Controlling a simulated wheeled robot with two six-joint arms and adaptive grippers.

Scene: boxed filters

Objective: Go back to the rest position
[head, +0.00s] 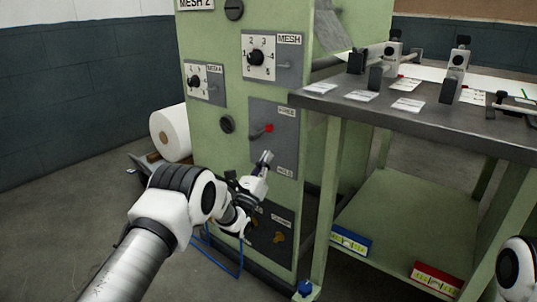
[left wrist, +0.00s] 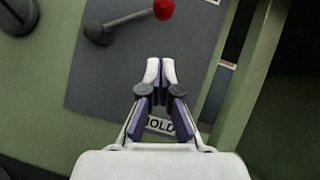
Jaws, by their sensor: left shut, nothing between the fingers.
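My left gripper (head: 266,158) is shut and empty in front of the green machine's grey lever panel (head: 286,125). In the left wrist view its fingertips (left wrist: 160,68) are together, below the red-knobbed lever (left wrist: 130,20) and over the HOLD label (left wrist: 160,125). The fingers look apart from the lever. In the head view the lever's red knob (head: 269,128) is just above the fingertips. Of my right arm only a white part (head: 516,268) shows at the lower right edge; its gripper is not in view.
The green machine (head: 225,100) carries dials and switches. A metal table (head: 430,115) with cards and small fixtures stands at the right, with a blue box (head: 350,241) and a red box (head: 436,278) on its lower shelf. A white roll (head: 170,133) is at the left. Floor at the left is clear.

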